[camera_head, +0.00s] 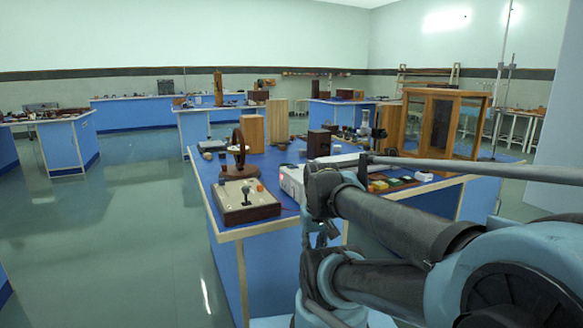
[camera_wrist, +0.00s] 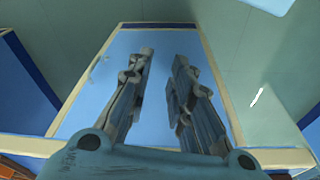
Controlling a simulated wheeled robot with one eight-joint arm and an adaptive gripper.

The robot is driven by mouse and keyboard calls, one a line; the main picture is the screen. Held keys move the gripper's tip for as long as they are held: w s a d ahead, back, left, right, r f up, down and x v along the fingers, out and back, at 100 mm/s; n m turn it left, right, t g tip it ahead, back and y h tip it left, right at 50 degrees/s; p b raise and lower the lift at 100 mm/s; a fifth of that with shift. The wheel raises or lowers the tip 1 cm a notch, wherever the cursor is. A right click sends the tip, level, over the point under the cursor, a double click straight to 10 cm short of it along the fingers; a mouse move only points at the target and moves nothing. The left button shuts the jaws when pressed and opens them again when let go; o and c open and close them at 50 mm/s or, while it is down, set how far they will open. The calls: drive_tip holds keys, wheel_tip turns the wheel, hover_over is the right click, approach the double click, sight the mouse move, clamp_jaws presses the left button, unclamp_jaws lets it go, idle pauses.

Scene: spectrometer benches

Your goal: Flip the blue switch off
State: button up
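I cannot make out a blue switch in either view. In the head view, a flat cream-topped box with brown sides (camera_head: 247,206) sits on the near left corner of the blue bench (camera_head: 214,182). A small dark lever or knob (camera_head: 246,191) stands on its top, with small orange parts at its far edge. My gripper (camera_wrist: 163,60) shows in the wrist view with its two fingers apart and nothing between them. It faces a blue bench panel with cream edges (camera_wrist: 155,100). In the head view my arm fills the lower right, and I cannot make out the gripper.
A dark wheel on a stand (camera_head: 239,155) is just behind the box. A long white box (camera_head: 292,182) lies to its right, partly hidden by my arm. A wood-framed glass cabinet (camera_head: 442,123) stands further right. Floor (camera_head: 140,230) left of the bench is clear.

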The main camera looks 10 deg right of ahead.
drive_tip(key=shift+n+g, duration=0.3)
drive_tip(key=shift+n, duration=0.1)
drive_tip(key=w+r, duration=0.2)
drive_tip(key=r, duration=0.1)
drive_tip(key=w+r, duration=0.3)
drive_tip(key=r, duration=0.1)
drive_tip(key=w+r, duration=0.3)
drive_tip(key=r, duration=0.1)
drive_tip(key=shift+a+r, duration=0.1)
drive_tip(key=shift+a, duration=0.15)
clamp_jaws()
wheel_tip(320, 180, up, 19)
drive_tip(key=n+g+y, duration=0.2)
hover_over(293, 167)
drive_tip(key=w, duration=0.3)
drive_tip(key=shift+d+r, duration=0.1)
drive_tip(key=shift+d, duration=0.35)
drive_tip(key=f, duration=0.4)
drive_tip(key=a+f, duration=0.1)
drive_tip(key=f, duration=0.9)
drive_tip(key=shift+s+a, duration=0.3)
drive_tip(key=shift+a, duration=0.1)
